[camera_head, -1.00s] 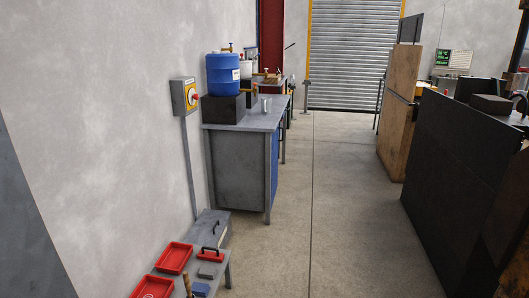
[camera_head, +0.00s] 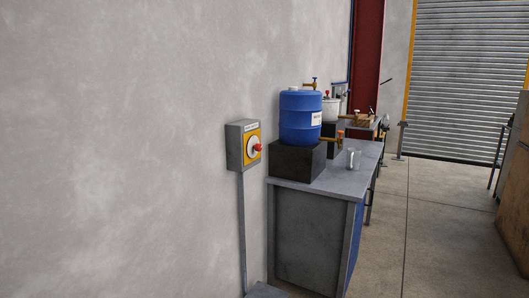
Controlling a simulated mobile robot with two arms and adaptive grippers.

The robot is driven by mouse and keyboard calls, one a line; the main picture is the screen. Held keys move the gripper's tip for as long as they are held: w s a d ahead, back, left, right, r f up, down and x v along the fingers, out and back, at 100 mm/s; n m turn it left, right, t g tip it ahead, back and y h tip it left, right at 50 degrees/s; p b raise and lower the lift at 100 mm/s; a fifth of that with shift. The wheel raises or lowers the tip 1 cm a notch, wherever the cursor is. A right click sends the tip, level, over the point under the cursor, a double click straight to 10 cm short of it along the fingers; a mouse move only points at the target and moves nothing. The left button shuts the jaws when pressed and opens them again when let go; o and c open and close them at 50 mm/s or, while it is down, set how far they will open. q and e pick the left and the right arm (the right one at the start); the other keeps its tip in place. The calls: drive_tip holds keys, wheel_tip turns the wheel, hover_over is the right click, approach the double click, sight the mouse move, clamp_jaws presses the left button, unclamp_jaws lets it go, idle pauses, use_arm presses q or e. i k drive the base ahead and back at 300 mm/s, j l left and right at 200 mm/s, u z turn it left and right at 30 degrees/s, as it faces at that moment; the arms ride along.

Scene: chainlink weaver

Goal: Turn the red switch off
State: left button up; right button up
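The red switch (camera_head: 258,147) is a small red handle on a white round dial with a yellow plate. It sits on the front of a grey box (camera_head: 236,148) fixed to the left wall, with a conduit running down below it. The lettering on the box is too small to read. The switch is beside the near end of a grey workbench. Neither of my grippers shows in the view.
The grey workbench (camera_head: 312,187) stands against the wall, bearing a blue barrel (camera_head: 300,118) with a tap on a black block (camera_head: 297,161) and a clear cup (camera_head: 354,159). Open concrete floor (camera_head: 405,235) lies to its right. A roller shutter (camera_head: 468,75) is at the back.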

sight(257, 147)
drive_tip(key=i+l, duration=0.7)
